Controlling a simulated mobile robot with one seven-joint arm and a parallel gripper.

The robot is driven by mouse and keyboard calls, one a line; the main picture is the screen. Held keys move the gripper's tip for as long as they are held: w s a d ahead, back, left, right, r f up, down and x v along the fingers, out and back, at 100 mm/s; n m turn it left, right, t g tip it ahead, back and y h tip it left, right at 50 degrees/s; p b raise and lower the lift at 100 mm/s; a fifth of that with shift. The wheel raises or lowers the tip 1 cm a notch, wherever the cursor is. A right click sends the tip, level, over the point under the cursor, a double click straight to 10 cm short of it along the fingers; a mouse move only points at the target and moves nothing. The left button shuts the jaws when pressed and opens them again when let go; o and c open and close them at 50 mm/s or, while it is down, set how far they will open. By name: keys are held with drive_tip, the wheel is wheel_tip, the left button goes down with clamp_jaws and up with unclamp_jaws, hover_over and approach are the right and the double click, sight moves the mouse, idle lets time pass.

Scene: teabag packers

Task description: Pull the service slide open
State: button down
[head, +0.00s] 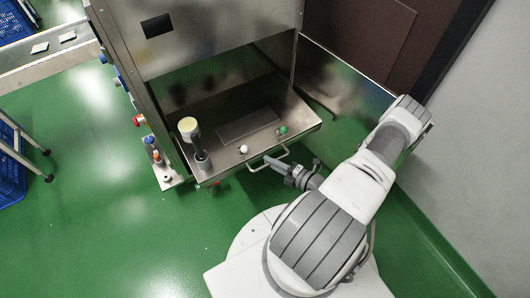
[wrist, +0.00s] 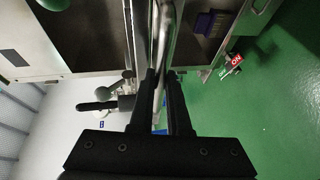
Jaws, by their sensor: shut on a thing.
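The service slide (head: 296,113) is a flat metal shelf at the open front of the steel machine, standing out past the side walls. Its front edge carries a bent metal handle (head: 258,166). My gripper (head: 279,165) is at the right part of this handle and shut on it. In the wrist view the handle bar (wrist: 160,98) runs between the two black fingers of my gripper (wrist: 160,75). The fingers partly hide the bar.
A lamp-like post with a pale yellow top (head: 187,125) stands at the slide's left. A white knob (head: 243,149) and a green knob (head: 283,130) sit near its front. A grey wall (head: 470,130) bounds the right.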

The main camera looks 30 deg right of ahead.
drive_tip(key=shift+s, duration=1.25)
drive_tip(key=c, duration=0.9)
unclamp_jaws()
drive_tip(key=p+v, duration=0.2)
drive_tip(key=v, duration=1.5)
drive_tip(key=shift+s+d+r, duration=0.1)
drive_tip(key=shift+s, duration=0.05)
